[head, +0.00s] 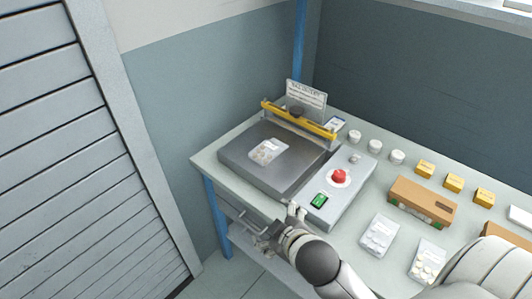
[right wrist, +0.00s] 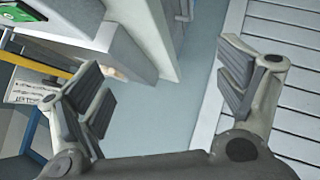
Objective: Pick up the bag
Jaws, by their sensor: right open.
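A clear bag with small round pieces (head: 268,151) lies flat on the grey plate of the sealer machine (head: 240,157). Two similar bags lie on the bench to the right, one nearer the machine (head: 378,236) and one further right (head: 427,262). My right gripper (head: 267,222) is open and empty by the front edge of the bench, in front of the machine and apart from the bags. My left gripper is not in view.
The machine has a yellow bar (head: 300,119), a red button (head: 339,177) and a green switch (head: 319,200). A sign (head: 306,97) stands behind it. White round containers (head: 375,146), small yellow boxes (head: 454,182) and a brown box (head: 423,200) stand to the right.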

